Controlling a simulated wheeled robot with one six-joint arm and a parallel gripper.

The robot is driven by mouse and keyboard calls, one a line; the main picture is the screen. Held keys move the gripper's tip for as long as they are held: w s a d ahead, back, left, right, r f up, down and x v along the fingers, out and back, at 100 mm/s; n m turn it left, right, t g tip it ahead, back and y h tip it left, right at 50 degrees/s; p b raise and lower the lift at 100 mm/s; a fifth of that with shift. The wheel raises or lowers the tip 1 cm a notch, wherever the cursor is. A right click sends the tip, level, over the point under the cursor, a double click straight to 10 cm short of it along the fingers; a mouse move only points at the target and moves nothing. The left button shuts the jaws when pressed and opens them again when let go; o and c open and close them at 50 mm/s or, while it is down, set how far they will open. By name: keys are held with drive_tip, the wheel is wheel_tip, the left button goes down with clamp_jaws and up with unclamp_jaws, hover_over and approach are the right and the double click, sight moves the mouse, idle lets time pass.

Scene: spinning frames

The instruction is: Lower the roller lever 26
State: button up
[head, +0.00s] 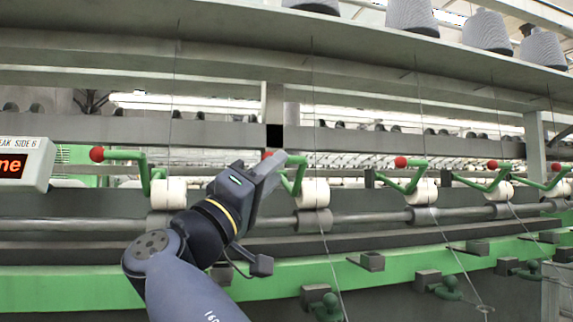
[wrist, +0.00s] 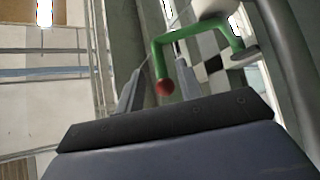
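A green roller lever (wrist: 184,40) with a red ball knob (wrist: 165,87) shows in the wrist view. In the head view the same lever (head: 299,178) stands raised beside a white roller (head: 315,192), and its knob is mostly hidden behind my gripper. No number 26 is readable on it. My gripper (head: 276,165) is at the knob end of this lever. In the wrist view its two grey fingers (wrist: 158,72) stand apart, and the red knob appears in the gap between them. I cannot tell whether either finger touches it.
Similar green levers with red knobs stand to the left (head: 97,154) and right (head: 400,162). A long grey shaft (head: 370,218) and a green rail (head: 90,292) run below. A thin yarn crosses near the roller. A shelf (head: 330,55) with grey cones (head: 413,17) is above.

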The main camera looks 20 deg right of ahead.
drive_tip(key=shift+v, duration=2.4)
